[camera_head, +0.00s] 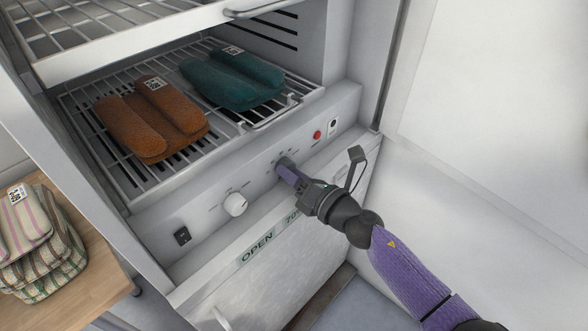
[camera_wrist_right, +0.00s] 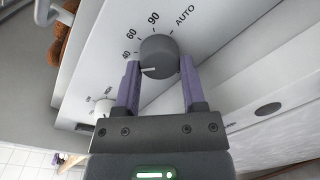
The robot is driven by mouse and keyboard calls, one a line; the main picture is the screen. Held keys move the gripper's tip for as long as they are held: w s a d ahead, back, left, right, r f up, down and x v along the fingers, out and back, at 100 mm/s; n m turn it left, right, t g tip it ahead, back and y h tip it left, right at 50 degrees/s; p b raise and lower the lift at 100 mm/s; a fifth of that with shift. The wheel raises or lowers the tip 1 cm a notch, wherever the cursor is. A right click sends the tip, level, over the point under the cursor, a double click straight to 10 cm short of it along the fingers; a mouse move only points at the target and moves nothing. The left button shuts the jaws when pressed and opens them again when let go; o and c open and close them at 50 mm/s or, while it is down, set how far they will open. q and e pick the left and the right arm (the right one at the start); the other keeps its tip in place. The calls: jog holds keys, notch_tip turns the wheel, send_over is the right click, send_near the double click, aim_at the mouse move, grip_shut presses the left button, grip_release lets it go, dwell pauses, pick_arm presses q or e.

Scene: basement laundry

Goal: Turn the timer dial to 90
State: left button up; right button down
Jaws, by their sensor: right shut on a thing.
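The dark grey timer dial (camera_head: 283,162) is on the front panel of the cabinet, below the rack. In the right wrist view the dial (camera_wrist_right: 159,52) has a white pointer line aimed left, close to the 40 mark. The marks 40, 60, 90 and AUTO run around it, with 90 (camera_wrist_right: 153,18) near the top. My right gripper (camera_head: 288,173) is shut on the dial, with its purple fingers on either side of it in the right wrist view (camera_wrist_right: 160,78). My left gripper is not in view.
A white knob (camera_head: 235,204), a black switch (camera_head: 182,236) and a red button (camera_head: 317,135) share the panel. Brown towels (camera_head: 150,122) and teal towels (camera_head: 232,80) lie on the wire rack above. Folded striped cloths (camera_head: 40,250) lie on a wooden surface at left.

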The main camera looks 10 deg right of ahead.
jog(key=m+p, duration=0.1)
jog(key=m, duration=0.1)
jog(key=shift+r+m, duration=0.2)
jog(key=shift+m, duration=0.2)
jog(key=m+p, duration=0.1)
jog(key=m, duration=0.2)
jog(key=shift+p, duration=0.4)
jog(key=shift+m+p, duration=0.4)
jog(key=shift+m, duration=0.7)
jog(key=m+p, duration=0.1)
jog(key=m, duration=0.1)
jog(key=shift+r+m, duration=0.1)
jog(key=shift+m, duration=0.2)
jog(key=m, duration=0.3)
jog(key=shift+g+y+p, duration=0.3)
jog(key=shift+y+p, duration=0.1)
jog(key=shift+d+m, duration=0.1)
jog(key=shift+m, duration=0.8)
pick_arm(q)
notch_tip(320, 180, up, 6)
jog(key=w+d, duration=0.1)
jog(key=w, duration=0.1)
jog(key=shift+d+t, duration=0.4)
pick_arm(e)
jog(key=shift+m, duration=0.3)
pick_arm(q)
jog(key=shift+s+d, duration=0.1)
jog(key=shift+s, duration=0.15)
pick_arm(e)
jog(key=shift+m, duration=0.3)
